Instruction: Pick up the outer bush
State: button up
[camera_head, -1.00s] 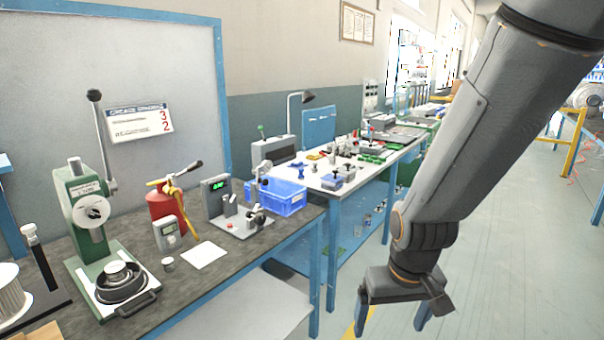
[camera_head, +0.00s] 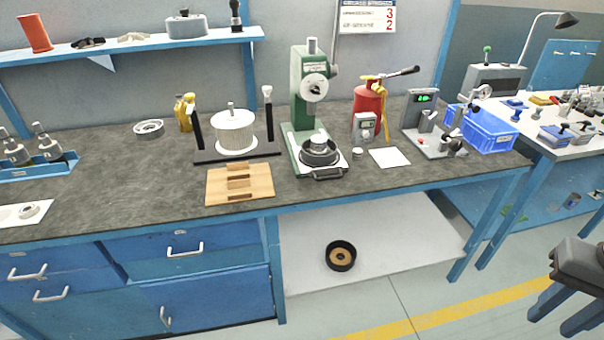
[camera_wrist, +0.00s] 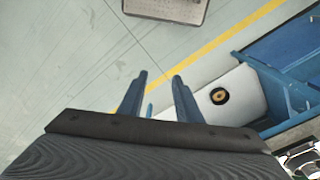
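I cannot tell for certain which part is the outer bush. A metal ring (camera_head: 149,129) lies on the dark bench top at the back left. A small pale ring (camera_head: 31,210) lies on a white sheet at the bench's left end. A black round part with a tan middle (camera_head: 341,256) lies on the white lower shelf; it also shows in the wrist view (camera_wrist: 219,96). My gripper (camera_head: 562,315) is at the lower right of the head view, away from all of these. In the wrist view its two fingers (camera_wrist: 160,95) are apart with nothing between them.
On the bench stand a green press (camera_head: 309,90), a white spool on a dark stand (camera_head: 235,131), a wooden block (camera_head: 240,184), a red extinguisher (camera_head: 368,106) and a blue bin (camera_head: 487,130). Drawers (camera_head: 185,249) are below. The floor (camera_head: 400,300) in front is clear.

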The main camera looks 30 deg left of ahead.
aim_at(318, 142)
jog(key=u, duration=1.45)
jog(key=k, duration=0.5)
jog(key=z, duration=1.75)
jog(key=i, duration=1.3)
jog(key=u, duration=2.45)
